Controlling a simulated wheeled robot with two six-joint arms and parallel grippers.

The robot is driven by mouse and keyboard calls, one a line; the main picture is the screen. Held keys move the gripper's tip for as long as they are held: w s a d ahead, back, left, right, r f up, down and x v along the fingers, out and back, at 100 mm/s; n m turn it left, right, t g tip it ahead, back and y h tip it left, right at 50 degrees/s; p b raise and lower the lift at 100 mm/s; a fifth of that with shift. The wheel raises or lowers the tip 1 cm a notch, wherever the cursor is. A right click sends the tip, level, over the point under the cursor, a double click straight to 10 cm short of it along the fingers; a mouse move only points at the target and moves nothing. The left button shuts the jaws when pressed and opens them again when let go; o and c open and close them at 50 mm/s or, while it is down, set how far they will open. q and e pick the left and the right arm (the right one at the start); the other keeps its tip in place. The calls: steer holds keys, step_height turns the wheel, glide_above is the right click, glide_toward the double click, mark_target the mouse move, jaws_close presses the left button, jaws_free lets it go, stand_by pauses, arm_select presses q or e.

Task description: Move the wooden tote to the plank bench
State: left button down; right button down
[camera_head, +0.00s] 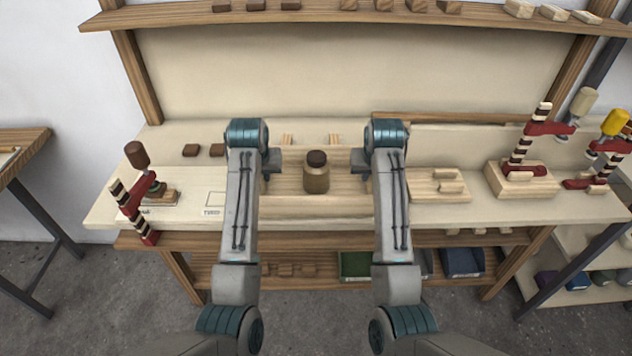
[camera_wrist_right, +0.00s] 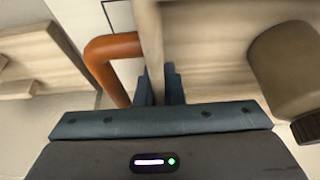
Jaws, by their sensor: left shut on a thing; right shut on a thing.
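The wooden tote (camera_head: 290,205) is a pale shallow box between my two grippers, over the workbench top (camera_head: 428,214). I cannot tell whether it rests on the top or is just above it. A brown jar (camera_head: 316,180) with a dark lid stands in it. My left gripper (camera_head: 272,163) is shut on the tote's left end. My right gripper (camera_head: 360,162) is shut on its right end. In the right wrist view, the right gripper's fingers (camera_wrist_right: 160,88) pinch a thin wooden wall, beside an orange-brown handle (camera_wrist_right: 112,48). My forearms hide parts of the bench.
A red clamp (camera_head: 145,190) and dark blocks (camera_head: 205,150) lie left of the tote. A wooden board with blocks (camera_head: 438,190) and more clamps (camera_head: 522,170) stand to the right. A shelf (camera_head: 335,16) runs above. Another plank-topped table (camera_head: 25,142) stands at far left.

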arm_select(q)
steer(key=shift+r, duration=0.15)
arm_select(e)
steer(key=shift+r, duration=0.15)
